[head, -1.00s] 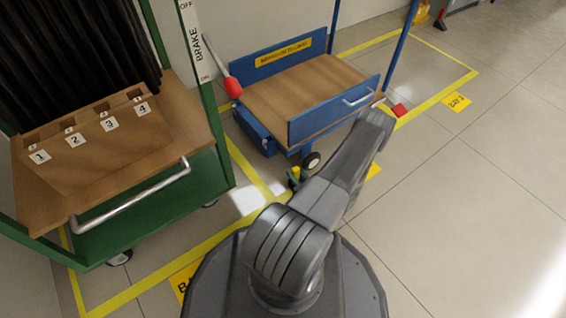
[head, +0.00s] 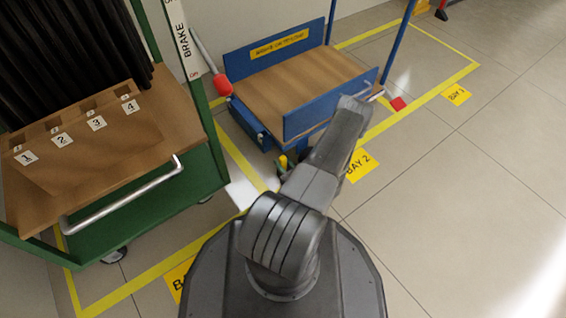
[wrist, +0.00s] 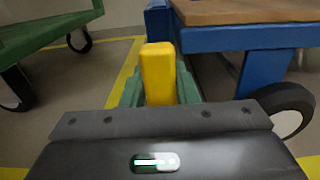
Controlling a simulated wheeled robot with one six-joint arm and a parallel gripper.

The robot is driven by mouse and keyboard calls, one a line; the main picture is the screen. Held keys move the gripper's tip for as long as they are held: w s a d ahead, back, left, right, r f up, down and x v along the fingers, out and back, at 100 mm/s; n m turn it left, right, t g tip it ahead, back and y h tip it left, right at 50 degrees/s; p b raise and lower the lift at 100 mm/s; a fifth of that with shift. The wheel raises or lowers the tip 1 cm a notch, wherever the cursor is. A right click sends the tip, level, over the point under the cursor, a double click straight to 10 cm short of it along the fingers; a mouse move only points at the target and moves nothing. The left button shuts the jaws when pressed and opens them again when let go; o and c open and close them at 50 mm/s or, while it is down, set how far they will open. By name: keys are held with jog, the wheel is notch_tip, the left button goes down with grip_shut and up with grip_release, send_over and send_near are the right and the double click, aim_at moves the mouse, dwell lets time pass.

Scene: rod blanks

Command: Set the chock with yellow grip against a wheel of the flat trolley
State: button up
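The flat trolley (head: 305,85) is blue with a wooden deck and stands at the back centre of the head view. In the wrist view its front wheel (wrist: 288,112) is at the right. The chock has a yellow grip (wrist: 158,72) and a green body (wrist: 131,92). It is straight ahead of my gripper in the wrist view, left of that wheel with a gap in the picture. In the head view the chock (head: 282,163) shows beside my arm. My gripper (wrist: 158,112) appears shut on the chock's grip; its fingertips are hidden.
A green cart (head: 150,205) with dark rods and numbered slots stands at the left. A red-tipped lever (head: 222,85) sticks up by the trolley's left side. A small red piece (head: 398,104) is by its right side. Yellow tape marks the bays. The floor at right is clear.

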jog(key=o, duration=0.4)
jog(key=shift+o, duration=0.2)
jog(key=shift+r, duration=0.1)
jog(key=shift+s+d+r, duration=0.1)
jog(key=shift+s, duration=0.05)
jog(key=p+v, duration=0.3)
jog(key=v, duration=0.8)
jog(key=shift+s+d, duration=0.2)
jog(key=shift+s, duration=0.1)
jog(key=shift+w+a, duration=0.1)
jog(key=b+x, duration=0.3)
jog(key=x, duration=0.8)
jog(key=shift+w+a, duration=0.2)
jog(key=shift+w, duration=0.15)
